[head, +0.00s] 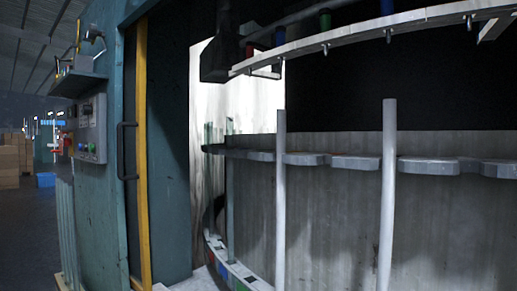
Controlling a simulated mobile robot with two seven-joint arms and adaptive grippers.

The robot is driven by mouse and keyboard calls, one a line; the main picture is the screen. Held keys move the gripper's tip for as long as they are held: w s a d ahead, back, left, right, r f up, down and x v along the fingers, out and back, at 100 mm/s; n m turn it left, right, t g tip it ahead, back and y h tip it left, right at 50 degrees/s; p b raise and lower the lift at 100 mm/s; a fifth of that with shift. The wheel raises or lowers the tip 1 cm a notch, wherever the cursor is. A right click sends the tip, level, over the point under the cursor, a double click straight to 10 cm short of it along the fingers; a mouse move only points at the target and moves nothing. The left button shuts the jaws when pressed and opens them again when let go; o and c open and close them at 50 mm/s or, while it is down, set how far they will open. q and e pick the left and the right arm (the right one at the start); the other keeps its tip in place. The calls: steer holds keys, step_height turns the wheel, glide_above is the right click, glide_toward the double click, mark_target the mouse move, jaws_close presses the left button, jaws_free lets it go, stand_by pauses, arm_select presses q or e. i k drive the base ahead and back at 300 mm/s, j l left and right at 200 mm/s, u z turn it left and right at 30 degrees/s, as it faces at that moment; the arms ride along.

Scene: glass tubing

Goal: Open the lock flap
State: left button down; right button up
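No part that I can clearly single out as the lock flap shows in the head view. A curved upper rail (400,22) with small metal pegs under it crosses the top right. A grey curved ledge of flat lobed plates (355,162) runs below it. Two pale upright tubes (388,200) and (281,200) stand in front of the ledge. A curved lower rail (232,268) with coloured blocks shows at the bottom. Neither of my grippers is in view.
A teal cabinet panel (95,215) with a dark handle (126,150) and yellow edge strip (143,150) stands left of the opening. A control box (92,128) is mounted on it. A blue bin (45,179) and cardboard boxes (9,160) lie beyond, near open floor.

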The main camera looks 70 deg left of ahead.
mark_target(60, 134)
steer(key=u, duration=3.5)
